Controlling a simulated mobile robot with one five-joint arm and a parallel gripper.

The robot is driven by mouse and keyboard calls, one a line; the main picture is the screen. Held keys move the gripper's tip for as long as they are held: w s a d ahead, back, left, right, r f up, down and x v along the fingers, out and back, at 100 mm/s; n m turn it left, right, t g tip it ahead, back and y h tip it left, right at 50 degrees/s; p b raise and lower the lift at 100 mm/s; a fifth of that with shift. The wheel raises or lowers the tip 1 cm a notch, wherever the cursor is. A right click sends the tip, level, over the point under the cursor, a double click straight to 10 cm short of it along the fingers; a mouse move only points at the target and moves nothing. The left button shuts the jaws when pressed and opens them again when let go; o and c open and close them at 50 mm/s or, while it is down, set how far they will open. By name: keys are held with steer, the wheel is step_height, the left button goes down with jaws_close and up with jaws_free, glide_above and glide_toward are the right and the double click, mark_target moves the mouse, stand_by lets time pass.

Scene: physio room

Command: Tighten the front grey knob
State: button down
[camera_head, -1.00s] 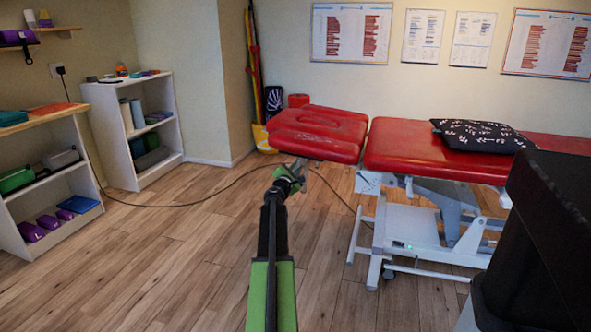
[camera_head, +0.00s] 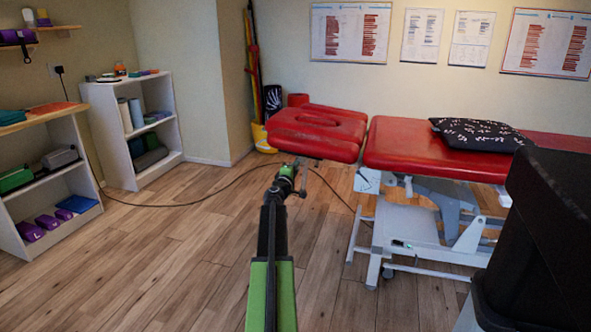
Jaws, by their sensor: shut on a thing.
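The treatment table has a red headrest (camera_head: 318,128) at its left end, set apart from the main red top (camera_head: 440,148) by a narrow gap. My gripper (camera_head: 294,167) is at the underside of the headrest's near edge, reaching up from the front. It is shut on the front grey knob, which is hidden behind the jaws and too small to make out. A thin grey part (camera_head: 304,180) hangs just right of the jaws.
The table's white frame (camera_head: 402,222) stands right of my arm. A patterned black pillow (camera_head: 480,134) lies on the top. A dark cable (camera_head: 160,206) crosses the floor.

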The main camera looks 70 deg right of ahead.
steer(key=shift+m, duration=0.4)
steer(key=c, duration=1.5)
jaws_free()
steer(key=shift+o, duration=0.2)
steer(key=shift+a, duration=0.1)
steer(key=s+a, duration=0.1)
steer(key=a, duration=1.6)
steer(key=shift+a, duration=0.15)
steer(key=shift+w, duration=0.1)
